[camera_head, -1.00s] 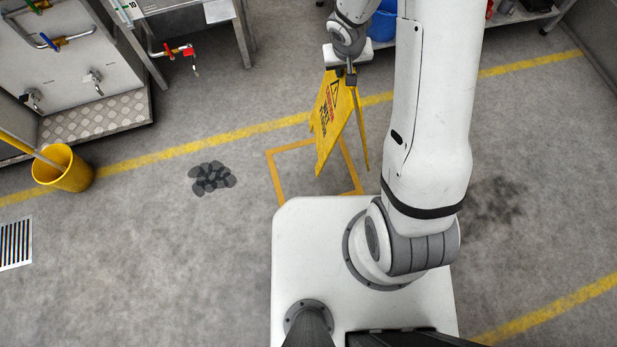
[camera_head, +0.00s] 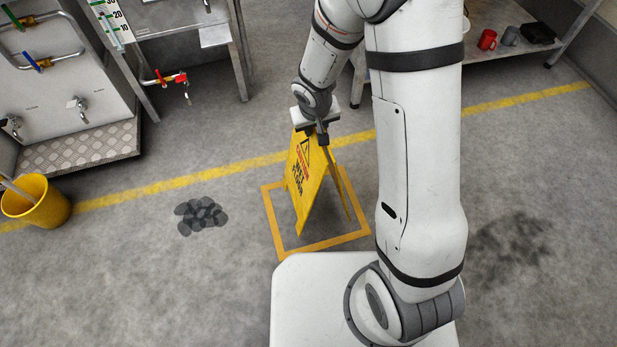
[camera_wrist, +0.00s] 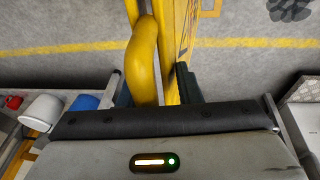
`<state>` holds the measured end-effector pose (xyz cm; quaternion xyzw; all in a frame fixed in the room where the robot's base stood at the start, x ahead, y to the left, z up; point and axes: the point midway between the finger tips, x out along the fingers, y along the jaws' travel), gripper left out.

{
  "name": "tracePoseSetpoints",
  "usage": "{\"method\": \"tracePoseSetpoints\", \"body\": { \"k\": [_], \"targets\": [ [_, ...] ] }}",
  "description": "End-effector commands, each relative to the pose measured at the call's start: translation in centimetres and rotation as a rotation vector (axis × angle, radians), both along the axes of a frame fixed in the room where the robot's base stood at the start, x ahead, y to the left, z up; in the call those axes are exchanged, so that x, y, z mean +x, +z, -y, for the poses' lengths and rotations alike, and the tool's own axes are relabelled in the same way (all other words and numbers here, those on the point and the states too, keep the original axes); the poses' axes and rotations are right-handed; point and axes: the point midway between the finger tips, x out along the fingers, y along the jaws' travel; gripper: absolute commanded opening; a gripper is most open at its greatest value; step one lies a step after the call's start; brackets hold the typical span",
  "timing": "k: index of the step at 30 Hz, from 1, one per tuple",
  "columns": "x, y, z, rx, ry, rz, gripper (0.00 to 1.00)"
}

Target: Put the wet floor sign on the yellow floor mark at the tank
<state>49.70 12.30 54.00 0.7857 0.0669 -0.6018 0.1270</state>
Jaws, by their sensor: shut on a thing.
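The yellow wet floor sign (camera_head: 306,180) stands upright as a folded-out A-frame in the head view, inside the yellow square floor mark (camera_head: 318,243). My gripper (camera_head: 322,136) is shut on the sign's top edge. In the wrist view the sign's yellow top (camera_wrist: 172,50) lies between my gripper's fingers (camera_wrist: 150,88). The sign's feet appear within the mark's outline; I cannot tell whether they touch the floor.
A dark wet patch (camera_head: 201,216) lies left of the mark. A yellow bucket (camera_head: 38,203) stands at the far left by a steel tank with taps (camera_head: 60,90). A shelf with a red mug (camera_head: 487,40) is at the back right. Floor around the mark is open.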

Motion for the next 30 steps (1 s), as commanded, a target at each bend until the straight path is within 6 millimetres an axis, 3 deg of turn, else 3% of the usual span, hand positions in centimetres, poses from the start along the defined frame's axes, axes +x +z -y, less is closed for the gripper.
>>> {"method": "tracePoseSetpoints", "body": {
  "k": [1, 3, 11, 18, 28, 29, 30],
  "targets": [
    [0.0, -1.6, 0.0, 0.000, 0.000, -0.001, 0.00],
    [0.0, -2.7, 0.0, 0.000, 0.000, -0.001, 0.00],
    [0.1, -4.5, -0.1, 0.000, 0.000, 0.001, 0.00],
    [0.0, -7.6, -0.1, 0.000, 0.001, 0.001, 0.00],
    [0.0, -7.6, -0.1, 0.001, 0.000, 0.002, 0.00],
    [0.0, -7.7, -0.1, 0.000, 0.000, 0.000, 0.33],
    [0.0, -7.6, -0.1, 0.000, 0.001, 0.000, 0.36]
  ]
}}
